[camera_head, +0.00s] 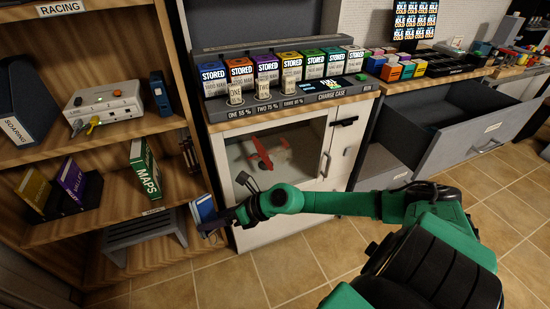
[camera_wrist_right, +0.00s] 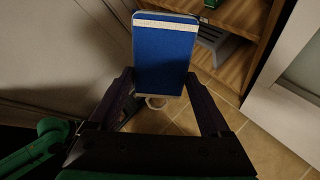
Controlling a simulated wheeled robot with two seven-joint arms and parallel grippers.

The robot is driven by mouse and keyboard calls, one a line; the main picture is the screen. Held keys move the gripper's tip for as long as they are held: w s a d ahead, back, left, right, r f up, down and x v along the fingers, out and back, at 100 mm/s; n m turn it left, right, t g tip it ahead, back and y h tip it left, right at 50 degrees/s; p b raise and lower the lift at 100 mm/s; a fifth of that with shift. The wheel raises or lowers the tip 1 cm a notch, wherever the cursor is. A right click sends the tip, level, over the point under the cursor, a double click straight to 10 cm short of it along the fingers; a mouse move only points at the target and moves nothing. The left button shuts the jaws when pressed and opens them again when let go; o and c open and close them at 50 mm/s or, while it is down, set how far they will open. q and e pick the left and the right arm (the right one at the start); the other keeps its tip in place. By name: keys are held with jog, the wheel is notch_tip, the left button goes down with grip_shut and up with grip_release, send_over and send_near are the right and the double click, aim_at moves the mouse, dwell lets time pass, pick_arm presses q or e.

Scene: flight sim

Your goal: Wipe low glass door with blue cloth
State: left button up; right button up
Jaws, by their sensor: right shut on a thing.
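My right gripper (camera_head: 228,222) is in front of the lower left edge of the white cabinet, beside the shelf unit. It is shut on the blue cloth (camera_head: 204,209), a flat blue piece with a pale band. In the right wrist view the blue cloth (camera_wrist_right: 165,60) stands up between the two fingers of the right gripper (camera_wrist_right: 165,92). The low glass door (camera_head: 235,152) is in the white cabinet under the counter, with a red model aircraft (camera_head: 262,152) behind its glass. My right arm crosses the door's lower part. The cloth is apart from the glass. My left gripper is out of view.
A wooden shelf unit (camera_head: 135,162) with books and a grey device stands at the left. Several STORED boxes (camera_head: 291,68) line the counter (camera_head: 290,108) above the door. A grey drawer (camera_head: 455,142) stands open at the right. Tiled floor (camera_head: 290,262) is free in front.

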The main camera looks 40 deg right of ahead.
jog(key=d+f+m+t+h+b, duration=0.2)
jog(key=d+m+t+h+b, duration=0.3)
jog(key=d, duration=0.5)
jog(key=d+f+m+t+h+b, duration=0.2)
jog(key=d+m+t+h+b, duration=0.1)
jog(key=d+m+h, duration=0.65)
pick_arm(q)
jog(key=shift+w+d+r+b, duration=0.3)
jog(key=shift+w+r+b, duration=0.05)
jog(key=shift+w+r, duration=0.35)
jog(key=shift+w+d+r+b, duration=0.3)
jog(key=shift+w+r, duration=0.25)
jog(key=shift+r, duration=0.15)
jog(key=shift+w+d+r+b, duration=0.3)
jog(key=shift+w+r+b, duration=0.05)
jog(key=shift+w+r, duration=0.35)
pick_arm(e)
jog(key=shift+w+d+f+n+y, duration=0.1)
jog(key=shift+w+d+n+y, duration=0.2)
jog(key=shift+w+d+n, duration=0.45)
jog(key=shift+w+d+r+n+y, duration=0.1)
jog(key=shift+w+d+n+y, duration=0.2)
jog(key=shift+w, duration=0.75)
jog(key=shift+w+d+f+n+y, duration=0.1)
jog(key=shift+w+d+n+y, duration=0.15)
jog(key=shift+w+d+n, duration=0.5)
